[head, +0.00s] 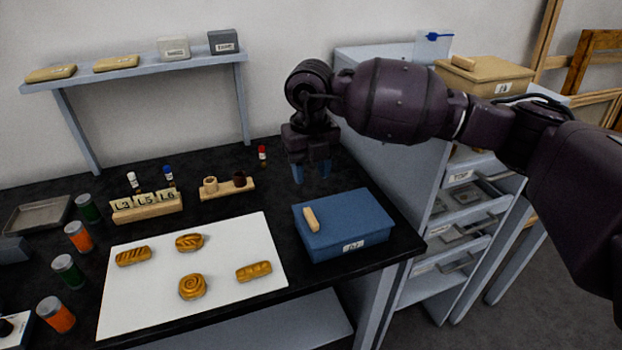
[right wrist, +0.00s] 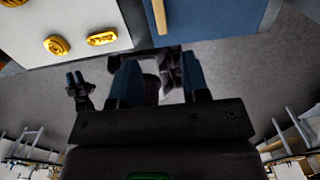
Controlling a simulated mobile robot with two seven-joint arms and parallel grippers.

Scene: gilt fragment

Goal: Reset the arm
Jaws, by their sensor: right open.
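My right arm reaches in from the right in the head view, and its gripper (head: 312,172) points down above the black table, behind the blue box. The gripper is open and empty, with its two blue fingertips apart. In the right wrist view the same gripper (right wrist: 160,85) shows two blue fingers with a gap and nothing held between them. The blue box (head: 352,236) has a closed lid with a small wooden handle (head: 311,219) and a label on its front. My left gripper is not clearly seen in the head view.
A white mat (head: 215,277) on the black table (head: 270,172) bears several gilt fragments (head: 192,287). Jars (head: 80,236) stand at the left, and label blocks (head: 146,205) and a wooden holder (head: 227,188) behind the mat. A grey drawer cabinet (head: 380,170) stands to the right, a wall shelf (head: 140,72) behind.

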